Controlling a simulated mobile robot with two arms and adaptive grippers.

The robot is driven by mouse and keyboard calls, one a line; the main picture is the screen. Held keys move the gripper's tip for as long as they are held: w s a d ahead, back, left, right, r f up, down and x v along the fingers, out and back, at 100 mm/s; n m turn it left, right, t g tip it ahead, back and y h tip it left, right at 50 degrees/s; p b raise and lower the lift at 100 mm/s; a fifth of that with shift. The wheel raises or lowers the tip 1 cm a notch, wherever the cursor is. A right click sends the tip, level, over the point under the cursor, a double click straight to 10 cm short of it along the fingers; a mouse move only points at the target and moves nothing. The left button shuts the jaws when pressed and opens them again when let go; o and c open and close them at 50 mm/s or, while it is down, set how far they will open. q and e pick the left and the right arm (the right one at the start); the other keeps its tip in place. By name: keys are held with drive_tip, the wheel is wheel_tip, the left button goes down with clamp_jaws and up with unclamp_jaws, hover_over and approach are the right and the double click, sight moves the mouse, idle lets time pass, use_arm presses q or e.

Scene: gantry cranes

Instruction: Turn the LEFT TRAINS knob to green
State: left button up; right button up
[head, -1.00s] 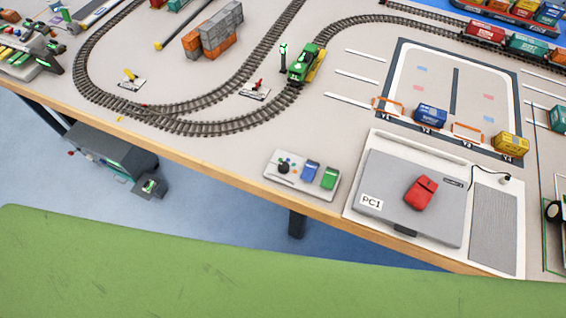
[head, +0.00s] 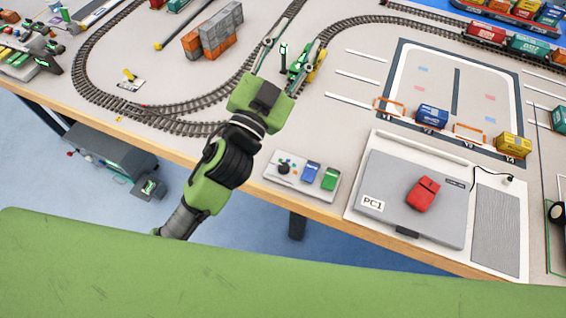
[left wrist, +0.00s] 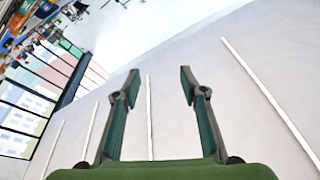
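A small grey control panel (head: 301,177) lies near the table's front edge in the head view. It has a black knob (head: 284,169), small coloured buttons, and a blue and a green block-like part. I cannot read any label, so I cannot tell whether this is the LEFT TRAINS knob. My right gripper is not in view.
Curved track (head: 100,90), stacked containers (head: 213,32) and a marked yard (head: 455,90) fill the table. A dark box (head: 110,150) stands below the table's left part.

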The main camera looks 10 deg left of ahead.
use_arm(q)
drive_tip(key=s+d+r+m+g+h, duration=0.3)
drive_tip(key=s+d+m+g+h, duration=0.3)
drive_tip(key=d+m, duration=0.25)
drive_tip(key=s+d+r+m+g+h, duration=0.35)
drive_tip(key=d+m+g+h, duration=0.25)
drive_tip(key=d+m+h, duration=0.3)
drive_tip(key=s+d+f+m+g+y, duration=0.3)
drive_tip(key=s+d+f+m+g, duration=0.2)
drive_tip(key=f+m+g, duration=0.25)
drive_tip(key=m+y, duration=0.2)
drive_tip(key=y, duration=1.6)
approach(283, 167)
drive_tip(key=shift+g, duration=0.25)
drive_tip(key=f+p, duration=0.1)
drive_tip(key=f, duration=0.1)
drive_tip(key=f+p, duration=0.1)
drive_tip(key=f, duration=0.2)
drive_tip(key=f+p, duration=0.1)
drive_tip(key=f, duration=0.1)
drive_tip(key=shift+w+d+f, duration=0.2)
drive_tip(key=shift+d+f, duration=0.1)
drive_tip(key=shift+d, duration=0.1)
drive_tip(key=shift+f, duration=0.55)
